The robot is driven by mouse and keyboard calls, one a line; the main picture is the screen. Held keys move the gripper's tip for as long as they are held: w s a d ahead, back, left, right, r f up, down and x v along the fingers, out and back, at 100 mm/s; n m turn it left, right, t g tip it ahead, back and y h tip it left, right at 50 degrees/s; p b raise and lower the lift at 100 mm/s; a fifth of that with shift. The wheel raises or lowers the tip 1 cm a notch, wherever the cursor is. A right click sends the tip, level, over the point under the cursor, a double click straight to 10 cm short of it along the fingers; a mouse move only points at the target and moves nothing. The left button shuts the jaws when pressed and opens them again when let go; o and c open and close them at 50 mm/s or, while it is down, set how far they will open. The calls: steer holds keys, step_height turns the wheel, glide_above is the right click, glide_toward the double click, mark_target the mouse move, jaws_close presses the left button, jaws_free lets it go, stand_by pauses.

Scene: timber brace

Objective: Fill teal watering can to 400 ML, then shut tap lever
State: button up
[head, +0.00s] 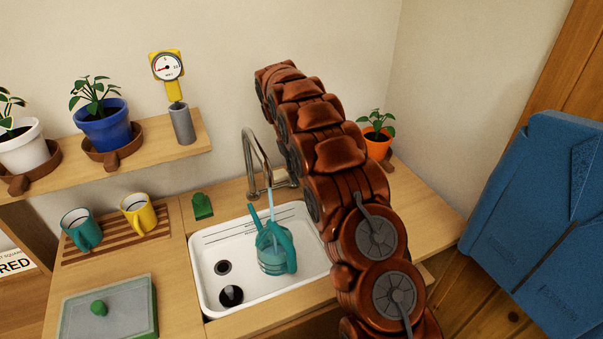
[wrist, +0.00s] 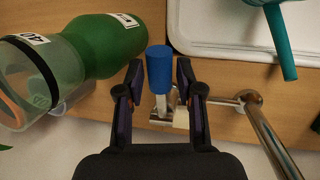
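The teal watering can (head: 276,262) stands in the white sink (head: 212,300) under the spout of the metal tap (head: 250,150). A thin pale-blue stream (head: 271,203) runs down from the spout towards the can. The can's water level and any marks cannot be read. Part of the can (wrist: 283,50) also shows at the top right in the wrist view. The blue-ended tap lever (wrist: 159,70) stands between the fingers of my gripper (wrist: 158,75). The fingers are open, with a gap on each side of the lever. My arm hides the gripper in the head view.
A green bottle (wrist: 105,45) with a clear end and a partly readable label lies close left of my gripper in the wrist view. The tap's metal spout pipe (wrist: 265,130) is to the right. Two mugs (head: 82,230) (head: 138,214) stand left of the sink. An orange pot (head: 377,144) stands behind my arm.

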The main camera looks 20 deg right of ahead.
steer(key=shift+r, duration=0.15)
steer(key=v, duration=0.7)
steer(key=shift+w+a+r, duration=0.1)
stand_by(0.3)
